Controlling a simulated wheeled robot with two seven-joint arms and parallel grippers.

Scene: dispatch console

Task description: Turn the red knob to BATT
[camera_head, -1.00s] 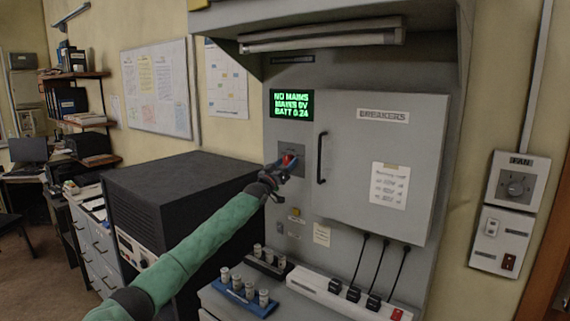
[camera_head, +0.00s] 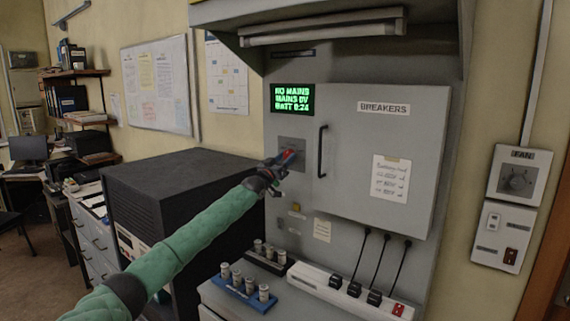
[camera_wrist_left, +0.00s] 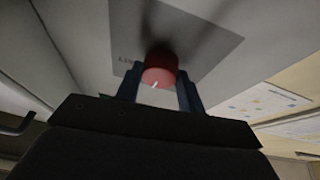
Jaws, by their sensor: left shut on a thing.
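In the head view the plate (camera_head: 291,146) is on the grey panel below the green display, and the knob is mostly covered by my gripper. My left gripper (camera_head: 286,160) is at the knob, and its blue fingers (camera_wrist_left: 160,88) are closed on the knob's two sides. Lettering beside the knob is partly hidden and too blurred to read surely. The display (camera_head: 292,100) reads NO MAINS, MAINS 0V and a BATT line. My right gripper is not in view.
The breakers door (camera_head: 375,150) with its black handle (camera_head: 322,152) is just right of the knob. Below are a white power strip (camera_head: 340,290), cables and a blue holder (camera_head: 243,293) with several cylinders. A black cabinet (camera_head: 180,190) stands at left.

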